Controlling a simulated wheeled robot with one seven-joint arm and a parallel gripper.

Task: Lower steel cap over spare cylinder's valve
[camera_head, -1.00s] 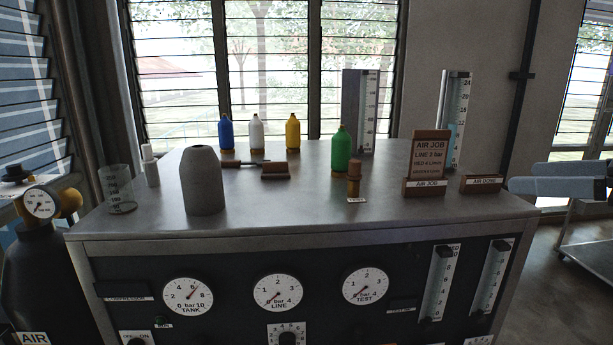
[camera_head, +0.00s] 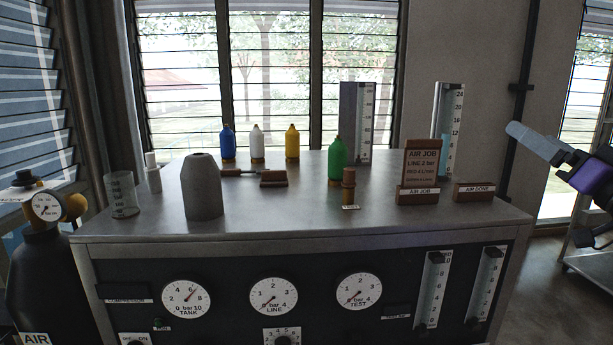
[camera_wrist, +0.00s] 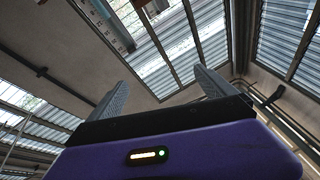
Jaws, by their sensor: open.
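A grey steel cap (camera_head: 202,190), hollow-topped with rounded shoulders, stands upright on the left part of the metal bench top. A dark cylinder (camera_head: 45,275) labelled AIR stands on the floor at the left, with a round gauge (camera_head: 46,206) and brass fitting at its top. I cannot tell which cylinder is the spare one. My gripper (camera_wrist: 160,82) is open and empty in the wrist view, its two grey fingers apart. In the head view my purple-bodied gripper is at the right edge, raised beyond the bench, far from the cap.
The bench (camera_head: 300,215) also holds a clear beaker (camera_head: 122,195), blue, white, yellow and green bottles (camera_head: 337,160), a brown fitting (camera_head: 348,187), a wooden AIR JOB sign (camera_head: 420,170) and upright scales. Its front carries gauges. A low metal trolley (camera_head: 590,268) stands at the right.

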